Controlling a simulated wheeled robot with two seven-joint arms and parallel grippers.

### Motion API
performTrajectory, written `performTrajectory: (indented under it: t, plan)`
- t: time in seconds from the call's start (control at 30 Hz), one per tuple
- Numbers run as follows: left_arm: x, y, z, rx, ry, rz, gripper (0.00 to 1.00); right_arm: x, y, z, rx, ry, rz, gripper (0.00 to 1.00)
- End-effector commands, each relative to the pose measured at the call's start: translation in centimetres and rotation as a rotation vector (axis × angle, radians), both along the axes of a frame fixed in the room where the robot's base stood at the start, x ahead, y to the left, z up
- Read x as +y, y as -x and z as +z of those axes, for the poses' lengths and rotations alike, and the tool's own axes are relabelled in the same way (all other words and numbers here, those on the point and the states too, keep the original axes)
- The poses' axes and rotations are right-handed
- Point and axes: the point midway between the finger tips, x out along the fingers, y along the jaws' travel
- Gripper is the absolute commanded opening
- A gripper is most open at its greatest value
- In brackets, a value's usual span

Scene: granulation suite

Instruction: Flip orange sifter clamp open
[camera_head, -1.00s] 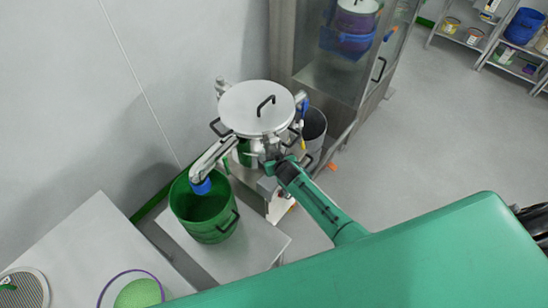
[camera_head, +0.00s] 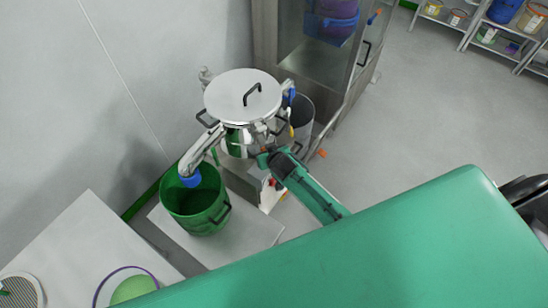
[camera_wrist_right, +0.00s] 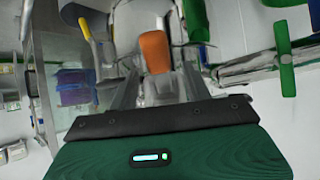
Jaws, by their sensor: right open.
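The sifter (camera_head: 243,97) is a round steel drum with a flat lid and black handles, standing near the wall in the head view. Its orange clamp (camera_wrist_right: 154,50) shows upright in the right wrist view, ahead of my right gripper; I cannot make it out in the head view. My right gripper (camera_wrist_right: 154,82) is open, one finger to each side below the clamp. I cannot tell whether it touches it. In the head view this gripper (camera_head: 264,146) is at the sifter's front, below the lid. My left gripper is not in view.
A green bin (camera_head: 196,200) stands under the sifter's blue-tipped spout (camera_head: 190,178). A yellow-handled part (camera_wrist_right: 85,29) and a green valve-like part (camera_wrist_right: 283,50) flank the clamp. A steel cabinet (camera_head: 277,45) stands behind. Open floor (camera_head: 440,120) lies to the right.

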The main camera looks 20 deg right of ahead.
Motion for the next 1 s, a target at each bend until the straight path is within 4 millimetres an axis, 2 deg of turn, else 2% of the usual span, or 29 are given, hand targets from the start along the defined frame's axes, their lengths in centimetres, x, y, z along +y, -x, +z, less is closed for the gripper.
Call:
performTrajectory:
  t: [0.53, 0.73, 1.0]
  plan:
    - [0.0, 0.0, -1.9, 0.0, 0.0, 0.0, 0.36, -0.1, 6.3, 4.3, -0.001, -0.001, 0.0, 0.49]
    - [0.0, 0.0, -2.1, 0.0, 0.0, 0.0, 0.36, -0.2, 7.5, 5.2, 0.0, -0.001, 0.001, 0.49]
    - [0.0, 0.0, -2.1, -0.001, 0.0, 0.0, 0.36, -0.2, 7.6, 5.5, 0.0, -0.001, 0.001, 0.49]
